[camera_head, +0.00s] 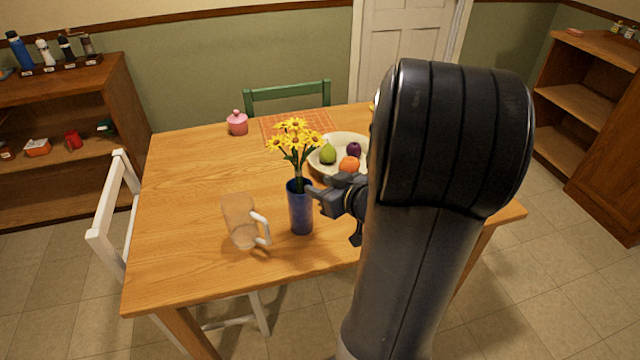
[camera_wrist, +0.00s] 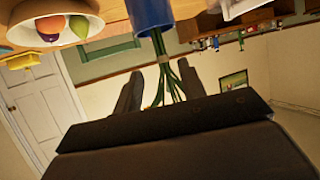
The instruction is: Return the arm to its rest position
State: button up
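My gripper (camera_head: 330,203) is in front of the table's near right part, at the right side of a blue vase (camera_head: 300,212) with yellow flowers (camera_head: 295,138). In the wrist view, my two fingers (camera_wrist: 160,85) are spread apart with a gap between them. Green stems (camera_wrist: 168,72) show in that gap. The vase (camera_wrist: 150,14) shows at the top of this tilted, upside-down view, clear of the fingertips. Whether a finger touches the stems, I cannot tell. My arm rises large at the right of the head view and hides part of the table.
A clear mug (camera_head: 240,222) stands left of the vase. A fruit bowl (camera_head: 322,166) stands behind my gripper, partly hidden by my arm. A pink jar (camera_head: 237,123) and orange placemat (camera_head: 270,130) are farther back. The table's left part (camera_head: 185,190) is clear.

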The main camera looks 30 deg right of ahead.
aim_at(300, 173)
jog(key=b+x, duration=0.2)
jog(key=x, duration=1)
jog(key=shift+f, duration=0.2)
jog(key=shift+r+p, duration=0.45)
jog(key=shift+r, duration=0.65)
